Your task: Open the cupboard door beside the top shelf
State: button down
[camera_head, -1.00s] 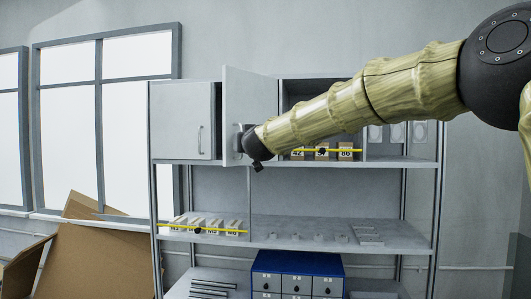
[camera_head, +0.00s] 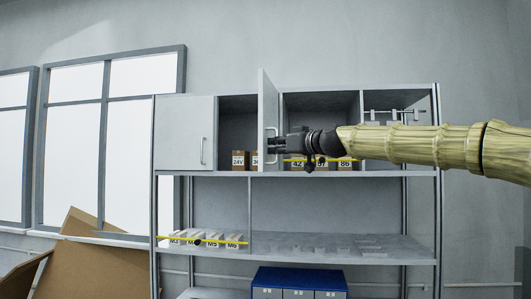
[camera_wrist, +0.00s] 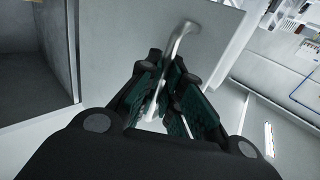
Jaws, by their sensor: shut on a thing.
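The cupboard door (camera_head: 266,110) beside the top shelf stands swung outward, seen nearly edge-on in the head view. Its handle (camera_wrist: 178,45) is a pale curved bar on the door's face in the wrist view. My gripper (camera_head: 272,145) reaches it from the right. In the wrist view my gripper (camera_wrist: 168,100) has its dark green-padded fingers shut around the lower part of the handle. Behind the door, the cupboard inside (camera_head: 236,120) shows, with small labelled boxes (camera_head: 238,160), one marked 24V.
A shut cupboard door (camera_head: 184,130) with its own handle is at the left. Labelled boxes (camera_head: 345,164) behind a yellow bar stand right of the open door, under my arm. A lower shelf (camera_head: 340,246) holds small parts. A blue drawer unit (camera_head: 300,278) stands below.

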jog(key=shift+d+r+b, duration=0.1)
jog(key=shift+d+b, duration=0.3)
jog(key=shift+d, duration=0.6)
jog(key=c, duration=1.8)
grip_release()
jog(key=shift+c, duration=0.2)
jog(key=v, duration=1.2)
